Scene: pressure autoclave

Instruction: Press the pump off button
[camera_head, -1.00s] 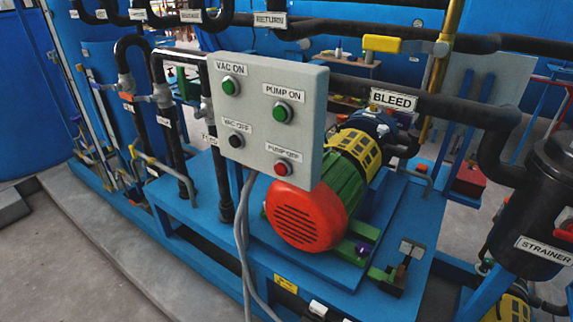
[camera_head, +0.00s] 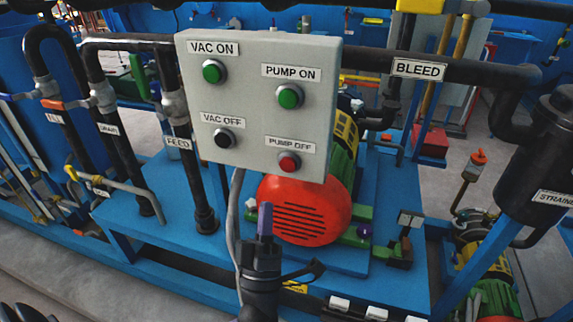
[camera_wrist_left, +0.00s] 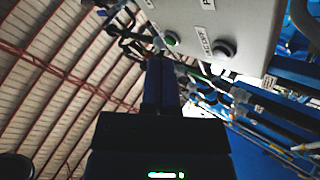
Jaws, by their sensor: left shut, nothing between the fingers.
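The grey control box (camera_head: 250,110) stands in the middle of the head view. Its red pump off button (camera_head: 289,163) is at the lower right, under the PUMP OFF label (camera_head: 290,145). The green pump on button (camera_head: 290,97) is above it. My left gripper (camera_head: 265,212) is shut and empty, fingers pointing up, below the box and left of the red button in the picture. It looks apart from the box. In the left wrist view the shut fingers (camera_wrist_left: 161,85) show below part of the box (camera_wrist_left: 245,20); the red button is not visible there.
The green vac on button (camera_head: 213,71) and black vac off button (camera_head: 223,138) are on the box's left half. A red-ended motor (camera_head: 305,210) lies behind and below the box. Black pipes (camera_head: 185,150) stand to the left, and a strainer (camera_head: 530,160) at the right.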

